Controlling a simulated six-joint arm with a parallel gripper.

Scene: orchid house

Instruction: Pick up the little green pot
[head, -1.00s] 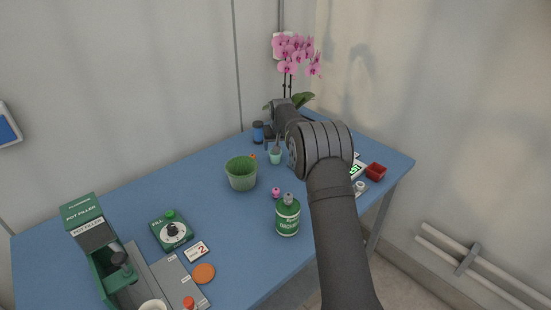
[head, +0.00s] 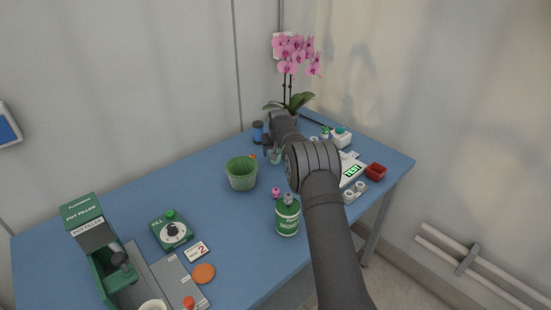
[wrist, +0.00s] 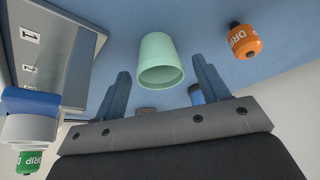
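The little green pot is a plain pale mint cup. In the wrist view the pot (wrist: 160,58) lies ahead of my gripper (wrist: 161,70), in line with the gap between its two blue-grey fingers. The fingers are spread wide and clear space shows on both sides of the pot. In the head view the pot (head: 275,157) is small and partly covered by my arm, and my fingers are hard to make out there.
A larger ribbed green pot (head: 241,174) stands to the left. An orange drip bottle (wrist: 245,41) is right of the little pot in the wrist view, and a numbered rack (wrist: 50,45) is at left. A green bottle (head: 287,216) and an orchid (head: 296,55) stand on the blue table (head: 225,225).

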